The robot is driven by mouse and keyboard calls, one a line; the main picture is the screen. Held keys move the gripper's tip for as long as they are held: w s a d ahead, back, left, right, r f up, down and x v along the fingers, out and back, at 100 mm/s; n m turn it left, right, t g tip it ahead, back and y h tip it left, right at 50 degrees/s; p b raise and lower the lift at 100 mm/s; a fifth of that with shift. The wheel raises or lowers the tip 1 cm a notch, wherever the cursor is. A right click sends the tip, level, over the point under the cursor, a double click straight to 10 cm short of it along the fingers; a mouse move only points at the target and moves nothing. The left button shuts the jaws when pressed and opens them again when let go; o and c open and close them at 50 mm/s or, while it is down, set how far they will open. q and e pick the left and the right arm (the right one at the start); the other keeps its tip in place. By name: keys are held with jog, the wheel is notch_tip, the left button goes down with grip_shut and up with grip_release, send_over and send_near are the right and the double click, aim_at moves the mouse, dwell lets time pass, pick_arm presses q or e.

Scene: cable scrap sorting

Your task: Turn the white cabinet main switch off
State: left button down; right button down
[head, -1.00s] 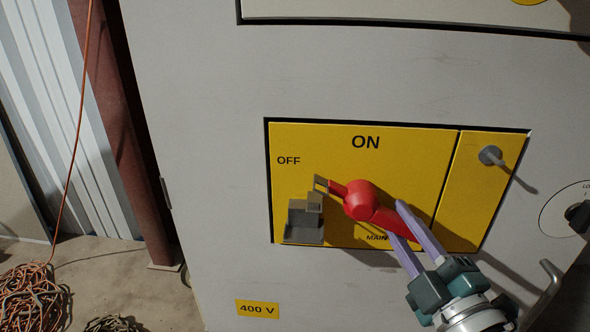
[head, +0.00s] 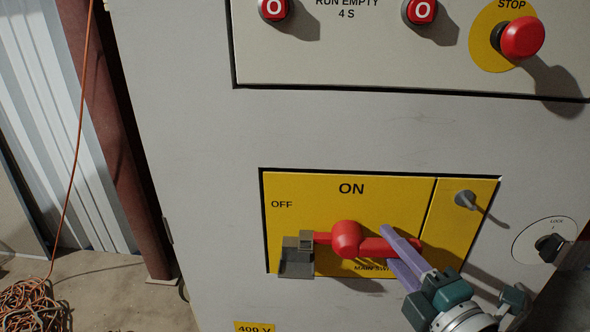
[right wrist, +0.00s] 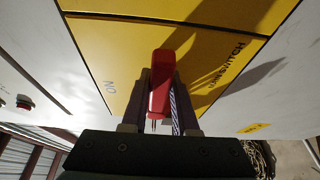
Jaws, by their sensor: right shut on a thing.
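The main switch is a yellow panel (head: 305,190) marked ON and OFF on the pale cabinet. Its red handle (head: 346,240) lies almost level, with the hub in the middle and its left end at a grey block. My right gripper (head: 388,246) has its lavender fingers on either side of the handle's right arm, shut on it. In the right wrist view the red handle (right wrist: 161,85) stands between the two fingers. The handle's part between the fingers is partly hidden in the head view. My left gripper is not in view.
A grey bracket (head: 297,262) sits at the panel's lower left, by the handle's left end. A grey toggle (head: 465,199) sticks out at the right. A red stop button (head: 521,38) is above. A lock knob (head: 549,247) is right. Orange cable (head: 30,307) lies on the floor.

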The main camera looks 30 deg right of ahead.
jog(key=c, duration=0.7)
grip_release()
jog(key=s, duration=0.3)
jog(key=s+a+p, duration=0.1)
jog(key=s, duration=0.5)
jog(key=shift+s+a+r, duration=0.1)
jog(key=shift+s+a, duration=0.2)
jog(key=shift+s, duration=0.1)
